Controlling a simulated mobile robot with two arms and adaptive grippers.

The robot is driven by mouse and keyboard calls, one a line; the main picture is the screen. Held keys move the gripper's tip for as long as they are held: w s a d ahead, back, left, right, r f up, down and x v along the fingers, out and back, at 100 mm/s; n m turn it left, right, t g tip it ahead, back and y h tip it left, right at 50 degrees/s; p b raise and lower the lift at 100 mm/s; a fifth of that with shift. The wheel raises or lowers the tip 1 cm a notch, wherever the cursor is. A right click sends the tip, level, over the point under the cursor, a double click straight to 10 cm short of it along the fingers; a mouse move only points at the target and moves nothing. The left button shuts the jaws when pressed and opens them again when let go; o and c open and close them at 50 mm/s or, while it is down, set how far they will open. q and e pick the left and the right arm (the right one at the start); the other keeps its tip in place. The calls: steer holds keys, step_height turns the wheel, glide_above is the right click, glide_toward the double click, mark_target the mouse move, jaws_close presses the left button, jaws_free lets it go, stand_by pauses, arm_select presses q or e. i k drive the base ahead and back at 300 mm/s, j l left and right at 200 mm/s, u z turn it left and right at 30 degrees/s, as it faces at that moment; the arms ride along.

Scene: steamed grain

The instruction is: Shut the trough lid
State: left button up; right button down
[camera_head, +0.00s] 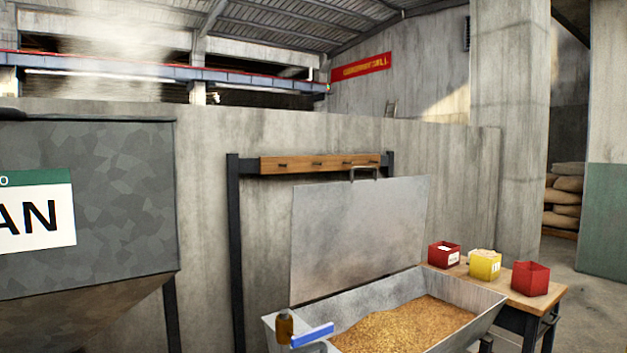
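The metal trough (495,303) stands in the lower right, with a heap of golden grain (405,325) inside it. Its flat grey lid (358,238) is raised and stands nearly upright along the trough's back edge, in front of the concrete wall. A dark handle (364,174) sits at the lid's top edge. The trough's front part is cut off by the bottom of the picture. Neither of my grippers shows in the head view.
A brass valve with a blue lever (312,335) is at the trough's left front. Red and yellow bins (485,265) stand on a wooden table (540,300) at right. A wooden peg rail (320,163) is behind the lid. A grey hopper (120,200) fills the left.

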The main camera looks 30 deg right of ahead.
mark_target(345, 234)
steer(key=l+u, duration=0.35)
steer(key=l, duration=0.25)
steer(key=l+u, duration=0.4)
steer(key=l, duration=0.2)
steer(key=k, duration=0.05)
